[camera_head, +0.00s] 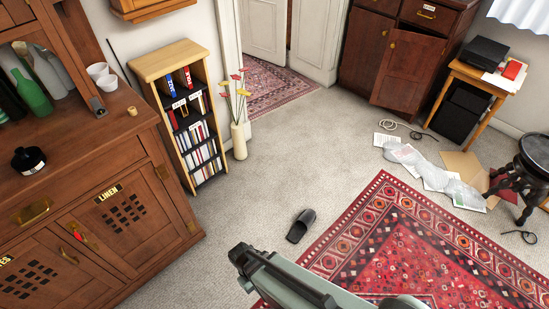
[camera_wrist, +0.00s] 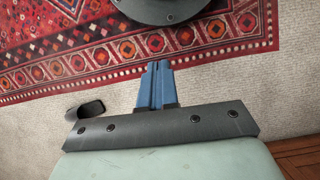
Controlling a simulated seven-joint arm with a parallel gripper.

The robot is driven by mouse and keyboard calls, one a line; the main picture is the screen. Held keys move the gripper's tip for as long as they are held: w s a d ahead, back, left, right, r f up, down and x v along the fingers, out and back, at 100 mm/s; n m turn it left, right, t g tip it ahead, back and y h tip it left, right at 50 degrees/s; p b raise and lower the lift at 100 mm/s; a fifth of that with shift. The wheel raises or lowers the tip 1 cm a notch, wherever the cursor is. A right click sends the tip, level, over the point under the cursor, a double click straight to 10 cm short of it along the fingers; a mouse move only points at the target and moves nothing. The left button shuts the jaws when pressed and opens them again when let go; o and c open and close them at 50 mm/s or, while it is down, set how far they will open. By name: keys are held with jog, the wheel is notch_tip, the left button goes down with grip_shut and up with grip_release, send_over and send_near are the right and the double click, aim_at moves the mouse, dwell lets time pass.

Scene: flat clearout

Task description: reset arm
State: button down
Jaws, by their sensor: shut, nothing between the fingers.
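My gripper (camera_wrist: 156,66) shows in the wrist view with its two blue fingers pressed together and nothing between them. It hangs above the floor at the edge of the red patterned rug (camera_wrist: 92,62). In the head view my arm reaches in from the bottom edge, over the carpet and the near corner of the rug (camera_head: 372,215). The fingers cannot be made out there.
A dark slipper (camera_head: 300,226) lies on the carpet beyond my arm; it also shows in the wrist view (camera_wrist: 85,110). A wooden sideboard (camera_head: 150,235) stands left, beside a bookcase (camera_head: 168,62) and flower vase (camera_head: 238,140). Papers (camera_head: 435,178) litter the floor at right.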

jog(key=s+d+f+m+g+y, duration=0.1)
jog(key=d+m, duration=0.3)
jog(key=d, duration=0.7)
jog(key=s+d+f+m+g+y, duration=0.1)
jog(key=d+m, duration=0.3)
jog(key=d, duration=0.7)
jog(key=shift+s+d+f+m+g+y, duration=0.3)
jog(key=shift+s+f+g+y, duration=0.1)
jog(key=shift+s+g+y, duration=0.35)
jog(key=shift+s, duration=0.1)
